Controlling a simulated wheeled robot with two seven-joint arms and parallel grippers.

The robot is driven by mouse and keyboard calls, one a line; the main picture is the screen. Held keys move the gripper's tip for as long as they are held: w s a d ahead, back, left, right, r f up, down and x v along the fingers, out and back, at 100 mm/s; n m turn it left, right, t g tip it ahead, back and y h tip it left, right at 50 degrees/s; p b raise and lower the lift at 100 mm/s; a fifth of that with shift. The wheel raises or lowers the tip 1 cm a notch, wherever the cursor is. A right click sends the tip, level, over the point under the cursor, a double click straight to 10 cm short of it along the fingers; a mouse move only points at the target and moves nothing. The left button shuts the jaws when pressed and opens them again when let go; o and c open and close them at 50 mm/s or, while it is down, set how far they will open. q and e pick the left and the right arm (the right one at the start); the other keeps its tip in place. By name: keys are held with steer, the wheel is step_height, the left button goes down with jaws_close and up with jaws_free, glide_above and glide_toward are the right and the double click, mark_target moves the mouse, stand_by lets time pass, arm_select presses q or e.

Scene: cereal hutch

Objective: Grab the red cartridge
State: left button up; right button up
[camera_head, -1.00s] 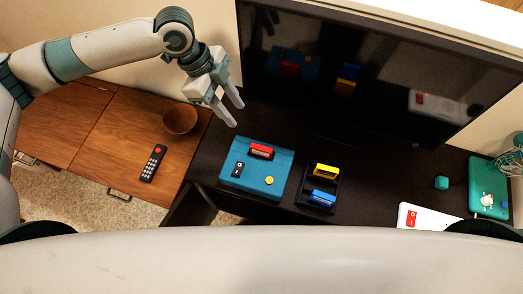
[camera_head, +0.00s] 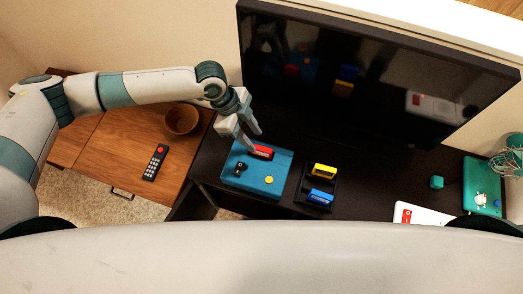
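The red cartridge (camera_head: 264,152) stands in the top of the blue console box (camera_head: 268,187), near its back edge, on the dark desk. My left gripper (camera_head: 256,143) is above the cartridge, its two grey fingers pointing down and apart. One finger overlaps the cartridge's left part in the picture. I cannot tell whether it touches. Nothing shows between the fingers. My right gripper is not in view.
A black tray (camera_head: 306,205) right of the console holds a yellow cartridge (camera_head: 324,171) and a blue cartridge (camera_head: 320,197). A television (camera_head: 370,75) stands behind. A wooden cabinet on the left bears a bowl (camera_head: 182,119) and a remote (camera_head: 155,162).

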mark_target(261, 148)
arm_select(q)
steer(key=shift+f, duration=0.1)
steer(key=shift+d+f, duration=0.15)
steer(key=p+x, duration=0.1)
steer(key=x, duration=0.1)
steer(key=p+x, duration=0.1)
steer(key=x, duration=0.1)
steer(key=shift+s+d, duration=0.1)
steer(key=shift+s, duration=0.1)
steer(key=shift+d+f, duration=0.1)
steer(key=shift+f, duration=0.2)
jaws_close()
